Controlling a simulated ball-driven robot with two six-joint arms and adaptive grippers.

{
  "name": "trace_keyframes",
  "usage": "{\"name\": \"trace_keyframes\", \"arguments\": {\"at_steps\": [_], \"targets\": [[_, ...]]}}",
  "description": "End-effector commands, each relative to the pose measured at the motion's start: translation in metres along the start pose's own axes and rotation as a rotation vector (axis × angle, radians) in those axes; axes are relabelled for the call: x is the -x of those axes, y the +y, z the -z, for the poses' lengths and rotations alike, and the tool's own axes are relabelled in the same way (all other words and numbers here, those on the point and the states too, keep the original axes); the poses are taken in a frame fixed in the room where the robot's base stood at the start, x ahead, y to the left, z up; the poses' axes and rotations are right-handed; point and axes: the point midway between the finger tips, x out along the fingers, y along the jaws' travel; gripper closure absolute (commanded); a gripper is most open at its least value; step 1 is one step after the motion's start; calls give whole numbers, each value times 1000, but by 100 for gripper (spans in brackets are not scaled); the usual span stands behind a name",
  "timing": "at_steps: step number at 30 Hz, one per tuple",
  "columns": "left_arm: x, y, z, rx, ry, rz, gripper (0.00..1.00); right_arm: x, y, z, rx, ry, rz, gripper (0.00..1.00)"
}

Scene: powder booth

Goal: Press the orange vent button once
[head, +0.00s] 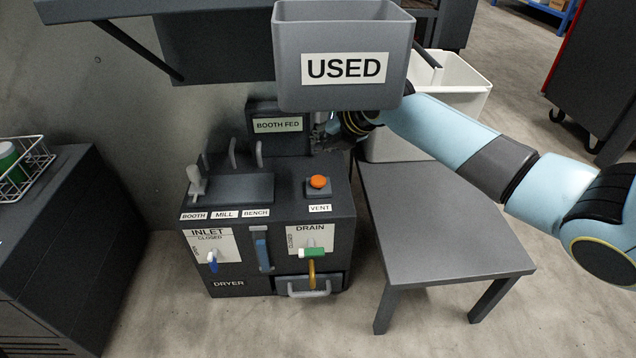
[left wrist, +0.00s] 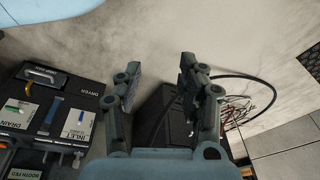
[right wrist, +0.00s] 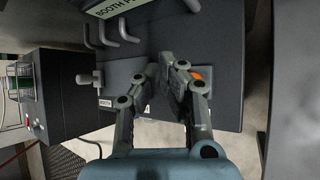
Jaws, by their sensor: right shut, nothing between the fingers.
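The orange vent button (head: 318,182) sits on a small block on top of the dark dryer unit, above its VENT label (head: 320,208). My right gripper (head: 326,138) is behind and above the button, apart from it, partly covered by the grey USED bin. In the right wrist view my right gripper (right wrist: 167,68) has its fingertips together and empty. There the orange button (right wrist: 199,73) shows beside the right finger, which partly hides it. My left gripper (left wrist: 158,78) is open and empty in the left wrist view, and is not seen in the head view.
The USED bin (head: 343,30) hangs over the back of the dryer (head: 262,180). A lever (head: 195,180) and hooks stand left of the button. INLET and DRAIN handles are on the front. A grey side table (head: 440,215) is bare. A white bin (head: 465,80) stands behind.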

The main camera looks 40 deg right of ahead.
Motion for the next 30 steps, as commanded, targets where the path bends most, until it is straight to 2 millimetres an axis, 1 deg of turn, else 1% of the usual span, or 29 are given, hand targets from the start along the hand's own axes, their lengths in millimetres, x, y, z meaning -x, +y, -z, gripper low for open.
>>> {"name": "trace_keyframes", "arguments": {"at_steps": [1,8,12,16,21,30], "targets": [[0,2,2,0,12,-5,60,-10,-8,9,-1,5,4,100],[27,10,22,-2,87,-25,60,-32,-25,25,-1,6,4,100],[10,10,29,2,175,-21,60,-40,-30,30,-1,4,3,100],[1,11,34,4,240,-18,60,-44,-33,34,-1,4,3,100],[-3,11,38,5,282,-16,60,-47,-34,35,0,2,2,100],[-3,11,39,5,290,-16,60,-46,-34,34,0,1,1,100]]}}
